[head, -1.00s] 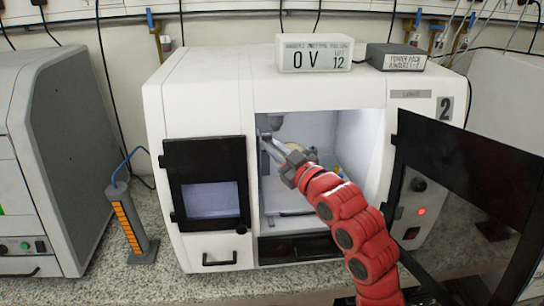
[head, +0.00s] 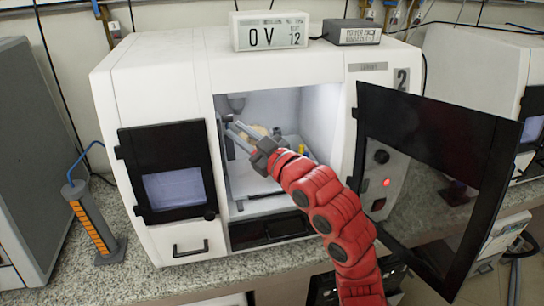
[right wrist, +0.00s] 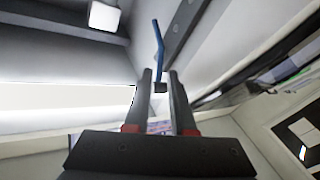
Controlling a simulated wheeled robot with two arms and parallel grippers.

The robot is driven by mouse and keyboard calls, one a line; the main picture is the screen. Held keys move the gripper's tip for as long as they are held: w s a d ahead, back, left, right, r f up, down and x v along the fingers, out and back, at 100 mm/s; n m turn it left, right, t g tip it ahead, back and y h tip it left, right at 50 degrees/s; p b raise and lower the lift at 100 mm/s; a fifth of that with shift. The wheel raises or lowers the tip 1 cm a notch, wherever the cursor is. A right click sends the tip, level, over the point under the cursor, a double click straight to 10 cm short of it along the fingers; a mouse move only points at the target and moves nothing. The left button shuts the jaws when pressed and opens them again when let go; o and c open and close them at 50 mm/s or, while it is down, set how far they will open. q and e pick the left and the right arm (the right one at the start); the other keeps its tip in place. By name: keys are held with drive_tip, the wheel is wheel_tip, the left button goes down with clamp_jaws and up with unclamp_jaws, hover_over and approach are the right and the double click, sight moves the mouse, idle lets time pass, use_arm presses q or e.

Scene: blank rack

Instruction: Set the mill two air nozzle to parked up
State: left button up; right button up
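Mill two (head: 350,52), a white machine marked 2, stands on the counter with its right-hand black door (head: 430,160) swung open. My right gripper (head: 231,128) reaches through the opening into its lit chamber, near the left wall. In the right wrist view the two fingers (right wrist: 160,76) are apart. A thin blue air nozzle (right wrist: 158,42) with a small dark block at its base shows between and beyond the fingertips. I cannot tell whether the fingers touch it. The nozzle cannot be made out in the head view. My left gripper is out of view.
A closed black door with a window (head: 172,195) covers the mill's left part. An orange-slotted grey stand (head: 95,225) with a blue hose is on the counter at left. A display box (head: 268,32) and a dark box (head: 352,32) sit on top.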

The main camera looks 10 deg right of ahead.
drive_tip(key=p+v, duration=1.2)
drive_tip(key=v, duration=0.2)
drive_tip(key=shift+s+d, duration=0.15)
drive_tip(key=shift+s, duration=0.2)
